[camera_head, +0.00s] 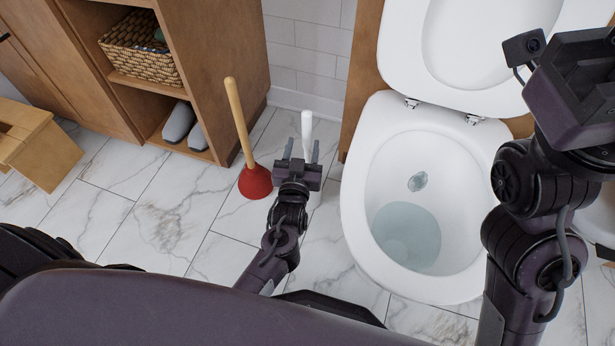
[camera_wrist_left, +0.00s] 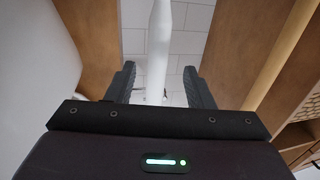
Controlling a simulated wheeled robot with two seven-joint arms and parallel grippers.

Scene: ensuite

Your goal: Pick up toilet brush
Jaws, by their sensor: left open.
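The toilet brush shows as a white upright handle (camera_head: 307,132) on the floor between the plunger and the toilet; its lower part is hidden behind my left gripper. My left gripper (camera_head: 302,152) is open, with one finger on each side of the handle in the picture. In the left wrist view the white handle (camera_wrist_left: 159,45) runs down between the two open fingers (camera_wrist_left: 161,85). I cannot tell whether the fingers touch it. My right arm is at the right of the head view, and its gripper's fingers do not show.
A plunger (camera_head: 255,182) with a red cup and wooden handle stands just left of my left gripper. The toilet (camera_head: 357,215), lid up, is to the right. A wooden shelf unit (camera_head: 215,60) with a wicker basket (camera_head: 141,50) is behind left. A wooden stool (camera_head: 45,155) stands far left.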

